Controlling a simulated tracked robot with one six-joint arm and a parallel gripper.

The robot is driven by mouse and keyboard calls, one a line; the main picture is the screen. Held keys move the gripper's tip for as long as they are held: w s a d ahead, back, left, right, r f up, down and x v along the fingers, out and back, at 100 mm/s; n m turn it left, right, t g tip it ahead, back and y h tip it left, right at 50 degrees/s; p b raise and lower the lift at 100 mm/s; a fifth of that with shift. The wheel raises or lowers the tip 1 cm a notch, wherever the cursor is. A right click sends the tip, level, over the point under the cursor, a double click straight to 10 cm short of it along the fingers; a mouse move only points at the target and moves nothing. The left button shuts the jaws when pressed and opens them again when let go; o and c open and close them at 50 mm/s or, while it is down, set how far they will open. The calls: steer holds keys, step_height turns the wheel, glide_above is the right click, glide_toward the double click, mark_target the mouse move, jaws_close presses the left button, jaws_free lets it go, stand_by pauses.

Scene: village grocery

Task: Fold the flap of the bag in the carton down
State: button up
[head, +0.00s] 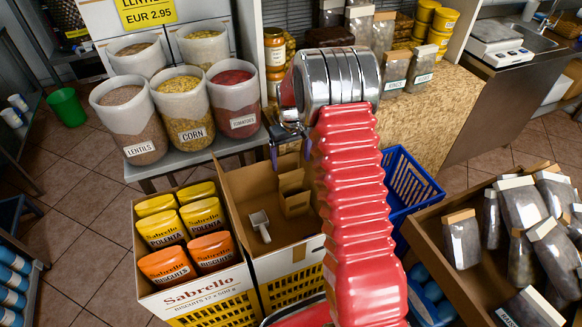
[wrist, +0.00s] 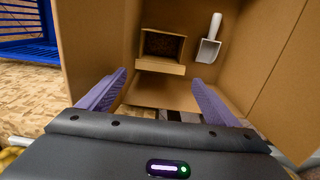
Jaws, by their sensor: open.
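The carton (head: 235,184) stands open at the middle of the head view. In it stands a small brown bag (head: 294,203), open at the top; its flap (head: 291,181) sticks up on the far side. In the wrist view the bag's dark opening (wrist: 162,45) faces me, with the flap as a pale strip (wrist: 160,67) along its near edge. My gripper (head: 290,150) is above the carton's far side, partly hidden by my arm. In the wrist view my gripper (wrist: 158,84) is open and empty, its purple fingers apart from the flap.
A white scoop (head: 260,225) lies in the carton beside the bag. A biscuit carton (head: 190,292) with several yellow and orange packs adjoins on the left. Tubs of lentils (head: 129,118), corn and tomatoes stand behind. A blue crate (head: 409,180) stands on the right.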

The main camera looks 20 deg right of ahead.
mark_target(291, 178)
steer(key=shift+f, duration=2.2)
steer(key=c, duration=0.8)
